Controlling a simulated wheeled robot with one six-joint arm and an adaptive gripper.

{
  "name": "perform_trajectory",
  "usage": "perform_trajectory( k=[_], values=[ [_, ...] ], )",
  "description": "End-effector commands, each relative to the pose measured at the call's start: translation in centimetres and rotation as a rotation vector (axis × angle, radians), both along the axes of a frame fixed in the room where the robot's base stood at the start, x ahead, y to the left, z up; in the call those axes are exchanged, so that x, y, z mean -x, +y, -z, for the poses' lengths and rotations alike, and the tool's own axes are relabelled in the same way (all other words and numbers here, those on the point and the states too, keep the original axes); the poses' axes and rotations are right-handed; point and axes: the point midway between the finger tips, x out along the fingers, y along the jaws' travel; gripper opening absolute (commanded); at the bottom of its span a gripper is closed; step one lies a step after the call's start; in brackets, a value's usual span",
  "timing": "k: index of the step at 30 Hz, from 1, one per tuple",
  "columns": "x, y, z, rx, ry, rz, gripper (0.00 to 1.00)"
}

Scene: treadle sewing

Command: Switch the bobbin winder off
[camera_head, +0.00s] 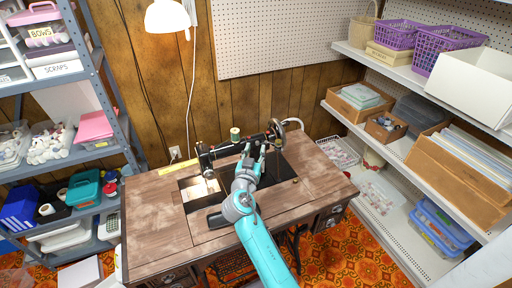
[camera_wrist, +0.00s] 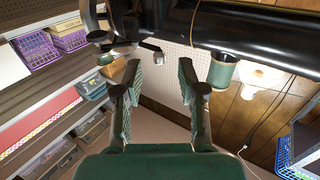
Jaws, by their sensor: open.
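The black sewing machine (camera_head: 226,150) stands on a wooden treadle table. Its handwheel (camera_head: 278,132) is at the right end in the head view. In the wrist view the black machine body (camera_wrist: 255,40) crosses the top. A small metal lever (camera_wrist: 150,46), which looks like part of the bobbin winder, sits just beyond my fingertips beside a round disc (camera_wrist: 100,37). My gripper (camera_wrist: 158,66) is open and empty, with the lever near its left finger, apparently not touching. In the head view my gripper (camera_head: 253,152) is at the machine's right part; the winder is hidden or too small there.
A green thread spool (camera_wrist: 222,70) is close to my right finger in the wrist view; it stands atop the machine (camera_head: 235,134) in the head view. A lamp (camera_head: 167,16) hangs above. Shelves flank the table (camera_head: 150,220). The table's left front is clear.

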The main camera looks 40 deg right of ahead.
Motion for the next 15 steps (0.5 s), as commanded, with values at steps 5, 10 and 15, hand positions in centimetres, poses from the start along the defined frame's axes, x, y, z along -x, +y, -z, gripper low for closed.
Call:
perform_trajectory(
  k=[5,10,15],
  values=[
    [2.3,3.0,0.1,0.000,0.001,-0.004,0.40],
    [4.3,5.3,0.1,0.000,0.001,-0.002,0.40],
    [5.5,6.8,0.1,-0.001,0.001,-0.001,0.40]
  ],
)
